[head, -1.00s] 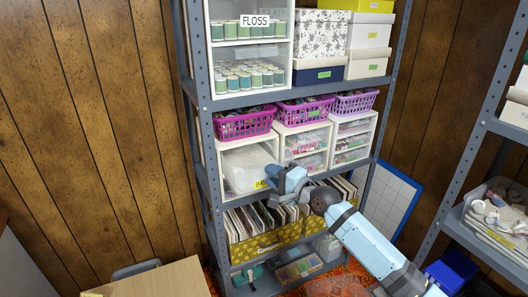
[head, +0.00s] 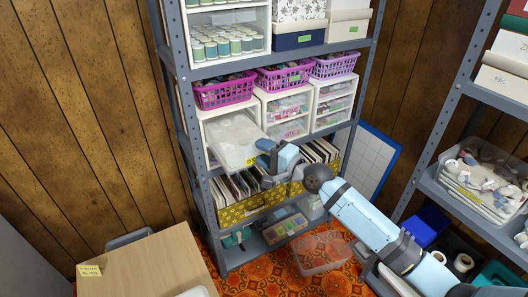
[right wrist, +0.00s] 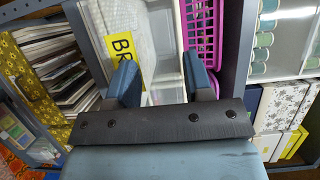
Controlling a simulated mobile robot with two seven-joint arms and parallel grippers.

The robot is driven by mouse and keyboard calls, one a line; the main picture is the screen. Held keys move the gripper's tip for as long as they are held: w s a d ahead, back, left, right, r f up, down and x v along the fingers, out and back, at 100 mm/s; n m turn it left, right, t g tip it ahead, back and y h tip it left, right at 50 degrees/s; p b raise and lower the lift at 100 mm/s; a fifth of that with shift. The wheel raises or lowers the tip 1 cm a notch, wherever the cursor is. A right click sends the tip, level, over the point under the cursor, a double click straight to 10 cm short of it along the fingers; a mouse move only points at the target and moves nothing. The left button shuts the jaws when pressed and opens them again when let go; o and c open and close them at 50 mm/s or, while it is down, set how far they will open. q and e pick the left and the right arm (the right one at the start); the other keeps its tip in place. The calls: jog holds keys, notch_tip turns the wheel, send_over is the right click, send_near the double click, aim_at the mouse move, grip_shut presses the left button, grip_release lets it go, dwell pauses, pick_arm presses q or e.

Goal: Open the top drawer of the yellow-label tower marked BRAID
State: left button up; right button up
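The BRAID tower (head: 204,130) is the leftmost white drawer unit on the middle shelf. Its clear top drawer (head: 228,144) stands out toward me past the tower's front, with pale contents showing. The yellow label (head: 251,162) is on the drawer front; in the right wrist view the label (right wrist: 122,47) shows "BR", the rest hidden by a finger. My right gripper (head: 264,152) is at the right end of the drawer front. In the right wrist view its two fingers (right wrist: 163,80) stand apart, with the drawer's front edge beyond them. Contact is unclear. My left gripper is not in view.
Purple baskets (head: 224,92) sit on top of the towers. Yellow patterned boxes (head: 240,210) of cards stand below, near my right arm. A wooden table (head: 150,265) is at the lower left. Another shelf unit (head: 480,215) stands at right.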

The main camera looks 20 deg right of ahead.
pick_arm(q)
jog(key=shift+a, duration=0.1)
pick_arm(e)
jog(key=shift+s+r, duration=0.1)
jog(key=v, duration=1.3)
jog(key=shift+s+d, duration=0.25)
jog(key=shift+s, duration=0.05)
jog(key=s+a+f+n+g+h, duration=0.25)
jog(key=s+a+f+n, duration=0.35)
jog(key=s+f, duration=0.55)
jog(key=s+a+f+n+g+h, duration=0.2)
jog(key=s+a+f+n+h, duration=0.2)
jog(key=s+f+n, duration=0.55)
pick_arm(q)
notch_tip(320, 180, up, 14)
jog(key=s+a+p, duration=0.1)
jog(key=p, duration=1.7)
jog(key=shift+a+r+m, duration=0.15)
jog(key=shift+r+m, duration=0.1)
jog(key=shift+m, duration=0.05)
pick_arm(e)
notch_tip(320, 180, up, 12)
jog(key=d+m, duration=0.1)
jog(key=shift+s+d, duration=0.3)
jog(key=shift+s, duration=0.15)
